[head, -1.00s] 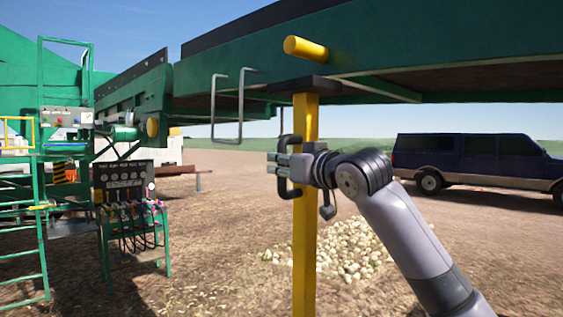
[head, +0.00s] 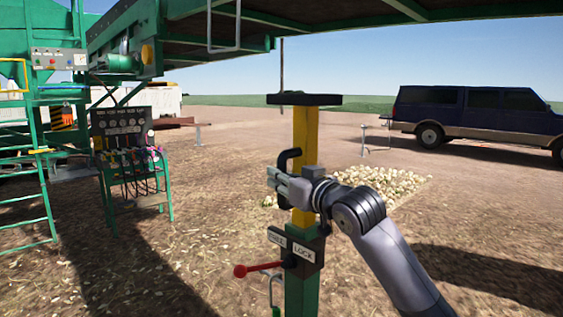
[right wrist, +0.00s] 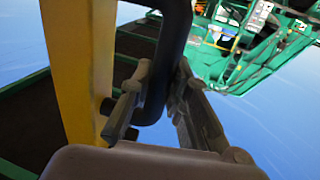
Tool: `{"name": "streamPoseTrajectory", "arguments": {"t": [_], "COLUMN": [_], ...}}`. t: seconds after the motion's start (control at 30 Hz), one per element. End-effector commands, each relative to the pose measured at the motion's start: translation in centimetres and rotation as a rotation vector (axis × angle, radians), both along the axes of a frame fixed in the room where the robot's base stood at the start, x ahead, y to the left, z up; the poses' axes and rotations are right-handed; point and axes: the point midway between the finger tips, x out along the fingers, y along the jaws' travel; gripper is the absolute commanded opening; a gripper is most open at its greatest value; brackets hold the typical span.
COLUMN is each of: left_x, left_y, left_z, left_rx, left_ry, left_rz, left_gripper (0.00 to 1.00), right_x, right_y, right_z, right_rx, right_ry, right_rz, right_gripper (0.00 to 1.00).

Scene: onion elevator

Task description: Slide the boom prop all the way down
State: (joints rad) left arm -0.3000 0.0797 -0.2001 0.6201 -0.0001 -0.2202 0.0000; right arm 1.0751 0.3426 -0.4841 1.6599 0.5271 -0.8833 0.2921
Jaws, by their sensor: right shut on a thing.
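The boom prop is a yellow post (head: 304,135) with a flat black top plate (head: 304,99). It stands upright in a green sleeve (head: 302,292) with a LOCK label plate (head: 303,251) and a red-knobbed lever (head: 240,271) pointing left. The top plate is apart from the boom (head: 330,28) above it. My right gripper (head: 284,184) is shut on the black handle (head: 291,156) on the post's side. In the right wrist view the fingers (right wrist: 155,105) close around the dark handle (right wrist: 168,50) beside the yellow post (right wrist: 83,70). My left gripper is not in view.
A green stand with gauges and levers (head: 124,127) and a green ladder frame (head: 45,190) stand at left. A pile of onions (head: 385,182) lies behind the prop, and a dark blue vehicle (head: 470,110) is parked at right. The ground between is open.

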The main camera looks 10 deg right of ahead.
Motion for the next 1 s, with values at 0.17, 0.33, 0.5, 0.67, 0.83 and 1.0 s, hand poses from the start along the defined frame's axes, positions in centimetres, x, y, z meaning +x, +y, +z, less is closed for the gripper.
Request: {"name": "streamPoseTrajectory", "arguments": {"t": [0.17,0.33,0.5,0.67,0.83,1.0], "left_x": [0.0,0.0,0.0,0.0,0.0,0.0], "left_y": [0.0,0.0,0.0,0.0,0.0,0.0], "left_z": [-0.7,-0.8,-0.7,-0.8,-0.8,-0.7], "left_rx": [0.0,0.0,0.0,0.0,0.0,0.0], "left_ry": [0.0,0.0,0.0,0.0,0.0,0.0], "left_rz": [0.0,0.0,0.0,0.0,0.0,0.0], "left_gripper": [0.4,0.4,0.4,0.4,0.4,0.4], "right_x": [0.0,0.0,0.1,0.1,0.0,0.0], "right_y": [0.0,0.0,0.0,0.1,0.0,0.0], "right_z": [-1.8,-2.1,-2.3,-2.4,-2.2,-2.1], "right_rx": [0.001,-0.001,-0.002,-0.003,-0.002,-0.001], "right_ry": [0.004,0.004,0.008,0.009,0.005,0.002], "right_rz": [-0.001,-0.001,0.0,0.001,0.0,0.0], "right_gripper": [0.0,0.0,0.0,0.21,0.32,0.38]}}
